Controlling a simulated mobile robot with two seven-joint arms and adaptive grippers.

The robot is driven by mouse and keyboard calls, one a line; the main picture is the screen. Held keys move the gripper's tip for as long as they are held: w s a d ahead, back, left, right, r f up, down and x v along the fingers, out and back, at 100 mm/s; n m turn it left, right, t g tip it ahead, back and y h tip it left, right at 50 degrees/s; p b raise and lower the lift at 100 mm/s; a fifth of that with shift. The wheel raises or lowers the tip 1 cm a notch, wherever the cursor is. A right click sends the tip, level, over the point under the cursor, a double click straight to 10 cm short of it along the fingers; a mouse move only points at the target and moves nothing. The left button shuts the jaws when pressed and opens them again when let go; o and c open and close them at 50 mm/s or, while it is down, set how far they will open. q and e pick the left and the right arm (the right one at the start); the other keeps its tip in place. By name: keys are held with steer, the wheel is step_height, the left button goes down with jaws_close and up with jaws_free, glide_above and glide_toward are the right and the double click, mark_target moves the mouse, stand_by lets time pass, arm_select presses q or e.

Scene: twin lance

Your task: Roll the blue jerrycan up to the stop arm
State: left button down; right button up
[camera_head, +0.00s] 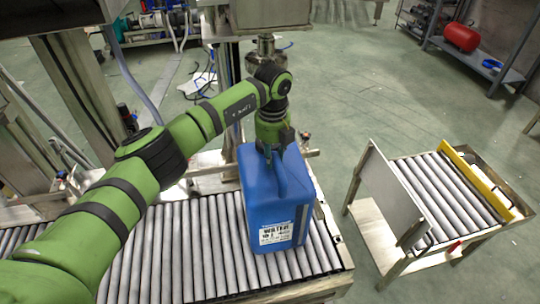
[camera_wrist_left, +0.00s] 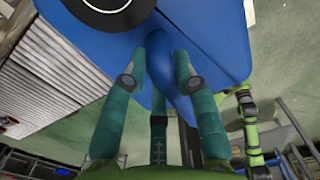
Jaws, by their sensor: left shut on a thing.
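The blue jerrycan (camera_head: 268,208) stands upright on the roller conveyor (camera_head: 165,250), near the conveyor's right end. A white printed label is on its front face. My left gripper (camera_head: 270,148) reaches down from above and is shut on the jerrycan's handle. In the left wrist view the blue jerrycan (camera_wrist_left: 215,35) fills the top, and the fingers of my left gripper (camera_wrist_left: 162,72) sit around its handle. I cannot clearly make out the stop arm. My right gripper is not in view.
A metal bracket (camera_head: 312,154) is at the conveyor's far edge, right of the jerrycan. Beyond a floor gap stands a separate roller table (camera_head: 455,190) with an upright metal plate (camera_head: 378,186) and a yellow rail (camera_head: 475,182). Bare rollers lie left of the jerrycan.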

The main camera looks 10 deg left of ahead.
arm_select(q)
steer(key=shift+d+f, duration=0.3)
steer(key=shift+d, duration=0.2)
stand_by(0.4)
steer(key=c, duration=0.8)
jaws_free()
steer(key=shift+o, duration=0.8)
steer(key=shift+w, duration=0.15)
steer(key=shift+r, duration=0.1)
steer(key=shift+w+a, duration=0.1)
steer(key=o, duration=0.6)
steer(key=shift+c, duration=0.2)
steer(key=shift+r, duration=0.1)
